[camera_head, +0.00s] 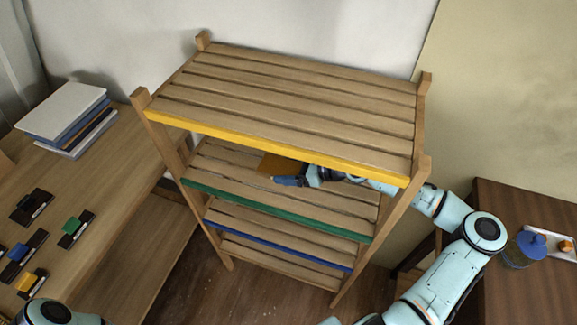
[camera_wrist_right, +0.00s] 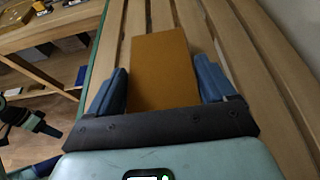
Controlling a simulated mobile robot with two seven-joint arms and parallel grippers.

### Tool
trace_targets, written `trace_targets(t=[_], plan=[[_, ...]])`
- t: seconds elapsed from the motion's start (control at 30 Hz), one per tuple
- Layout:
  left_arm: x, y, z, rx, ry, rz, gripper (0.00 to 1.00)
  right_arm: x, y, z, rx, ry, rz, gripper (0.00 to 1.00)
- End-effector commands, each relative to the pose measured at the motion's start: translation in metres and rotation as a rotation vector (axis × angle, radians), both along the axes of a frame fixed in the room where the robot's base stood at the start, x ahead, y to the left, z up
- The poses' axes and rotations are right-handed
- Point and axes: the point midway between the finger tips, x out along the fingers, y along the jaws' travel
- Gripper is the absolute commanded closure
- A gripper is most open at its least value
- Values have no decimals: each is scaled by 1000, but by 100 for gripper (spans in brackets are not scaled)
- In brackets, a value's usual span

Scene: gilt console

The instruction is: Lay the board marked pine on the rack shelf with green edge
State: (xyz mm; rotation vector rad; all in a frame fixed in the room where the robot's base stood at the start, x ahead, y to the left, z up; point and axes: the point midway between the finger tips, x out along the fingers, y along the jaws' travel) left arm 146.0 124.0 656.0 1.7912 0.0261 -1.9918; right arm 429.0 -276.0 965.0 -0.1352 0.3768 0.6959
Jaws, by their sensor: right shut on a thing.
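The rack's shelf with green edge (camera_head: 275,212) is the slatted level below the yellow-edged top. My right gripper (camera_head: 285,180) reaches in under the top from the right side, shut on an orange-brown board (camera_head: 278,165). In the right wrist view the board (camera_wrist_right: 163,70) lies flat between the blue fingers (camera_wrist_right: 165,85), over the shelf slats. I cannot tell whether it touches the slats. No marking shows on the board, so the pine mark cannot be read. My left arm shows only at the lower left; a dark part in the wrist view may be its gripper (camera_wrist_right: 28,122).
The yellow-edged top shelf (camera_head: 290,95) overhangs the board, and the blue-edged shelf (camera_head: 280,238) lies below. Rack posts (camera_head: 383,240) stand close to my right arm. A desk (camera_head: 110,140) with stacked books and colored blocks is at left; a dark table (camera_head: 520,290) is at right.

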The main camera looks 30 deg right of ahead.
Motion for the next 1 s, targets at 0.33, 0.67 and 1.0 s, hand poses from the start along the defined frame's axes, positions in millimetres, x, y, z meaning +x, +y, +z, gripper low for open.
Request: trace_targets(t=[0.33, 0.67, 1.0], plan=[[2, 0, 2, 0, -2, 0, 43, 0, 0, 3, 0, -1, 1, 0], [-2, 0, -2, 0, 2, 0, 43, -31, -29, 27, -3, 2, -7, 0], [-9, 0, -11, 0, 10, 0, 43, -76, -65, 53, -1, 0, -2, 0]])
